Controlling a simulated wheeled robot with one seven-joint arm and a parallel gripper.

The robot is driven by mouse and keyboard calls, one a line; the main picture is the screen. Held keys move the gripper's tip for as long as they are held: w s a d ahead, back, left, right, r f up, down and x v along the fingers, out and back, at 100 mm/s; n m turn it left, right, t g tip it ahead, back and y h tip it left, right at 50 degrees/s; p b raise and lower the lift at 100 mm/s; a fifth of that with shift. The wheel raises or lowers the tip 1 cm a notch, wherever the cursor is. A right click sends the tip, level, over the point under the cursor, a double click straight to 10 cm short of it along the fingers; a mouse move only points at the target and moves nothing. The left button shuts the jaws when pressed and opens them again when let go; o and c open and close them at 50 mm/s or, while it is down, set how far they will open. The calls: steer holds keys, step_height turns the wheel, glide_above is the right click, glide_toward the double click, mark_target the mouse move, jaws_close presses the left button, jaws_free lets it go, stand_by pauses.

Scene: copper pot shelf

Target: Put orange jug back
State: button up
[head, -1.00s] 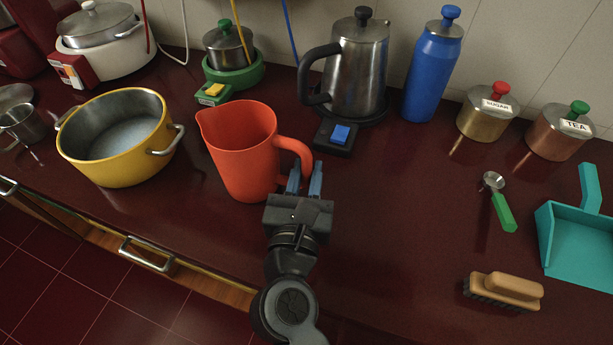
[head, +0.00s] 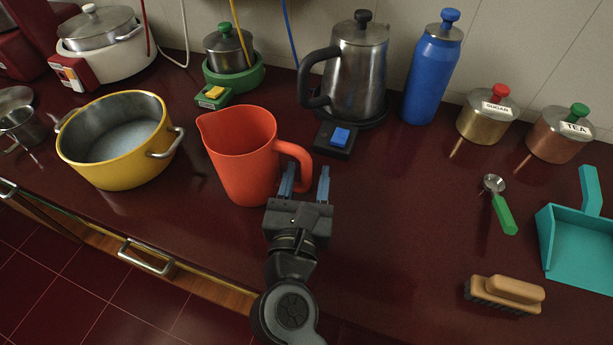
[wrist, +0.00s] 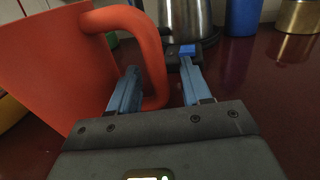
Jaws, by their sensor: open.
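The orange jug (head: 240,160) stands upright on the dark red counter, with its handle (head: 300,158) toward the right. My gripper (head: 306,180) is open at the handle side of the jug, with its blue fingers pointing away from me. In the wrist view the jug body (wrist: 55,70) fills the left, and its handle (wrist: 155,60) comes down between the two fingers of my gripper (wrist: 157,85). I cannot tell whether a finger touches the handle.
A yellow pot (head: 118,140) stands left of the jug. A steel kettle (head: 357,75) with its blue-switched base (head: 335,138) is behind. A blue bottle (head: 432,75), sugar tin (head: 485,118), tea tin (head: 560,138), brush (head: 505,293) and teal dustpan (head: 580,245) are right. The counter right of my gripper is clear.

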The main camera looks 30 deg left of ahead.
steer(key=b+v, duration=0.1)
steer(key=v, duration=1.1)
steer(key=shift+r, duration=0.1)
steer(key=shift+d, duration=0.1)
steer(key=d+n+h, duration=0.1)
steer(key=d, duration=0.3)
steer(key=d+n+t+h, duration=0.1)
steer(key=d+n, duration=0.1)
steer(key=d, duration=0.2)
steer(key=d+n+h, duration=0.1)
steer(key=d+n, duration=0.1)
steer(key=d, duration=0.3)
steer(key=shift+s+d+t, duration=0.15)
steer(key=shift+s+t, duration=0.15)
steer(key=shift+t, duration=0.1)
steer(key=s+d+n+g+h, duration=0.1)
steer(key=s+d+n+h, duration=0.1)
steer(key=s+d+n, duration=0.6)
steer(key=s+d+r+n+g+h, duration=0.1)
steer(key=s+d+n+g+h, duration=0.1)
steer(key=s+d+n, duration=0.7)
steer(key=d+n, duration=0.4)
steer(key=n, duration=0.5)
steer(key=shift+s+d+r+h, duration=0.25)
steer(key=shift+d+r+h, duration=0.05)
steer(key=shift+d, duration=0.1)
